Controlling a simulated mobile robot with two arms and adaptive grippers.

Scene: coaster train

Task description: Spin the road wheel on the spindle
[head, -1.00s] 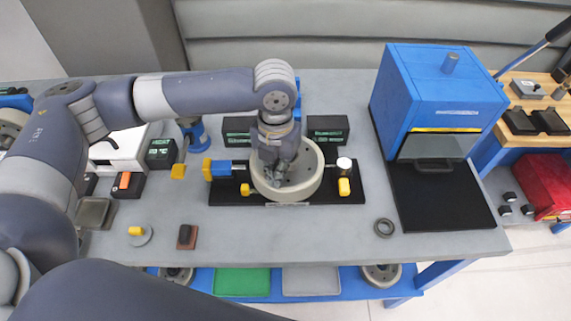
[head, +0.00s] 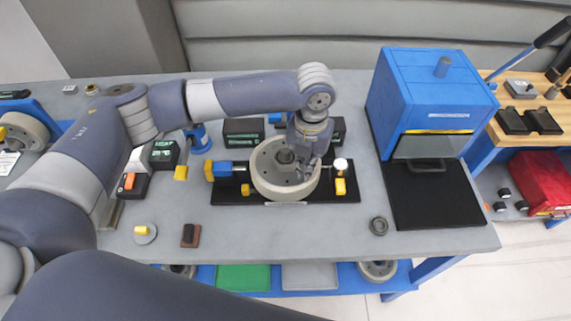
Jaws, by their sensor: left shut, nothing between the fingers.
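The road wheel (head: 263,182) is a pale round wheel with a grey hub, lying flat on the spindle of a black fixture plate (head: 230,197) in the middle of the bench. The spindle's dark top (head: 286,156) shows at the hub's centre. My left gripper (head: 303,172) points down over the right side of the wheel, with its fingers shut and empty. Its fingertips are close to the wheel's inner face or rim; I cannot tell whether they touch. The gripper hides part of the wheel's right and back. My right gripper is not in view.
A dial gauge (head: 341,165) stands just right of the wheel, and a blue and yellow clamp (head: 221,170) at its left. A blue press box (head: 436,90) with a black mat stands at the right.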

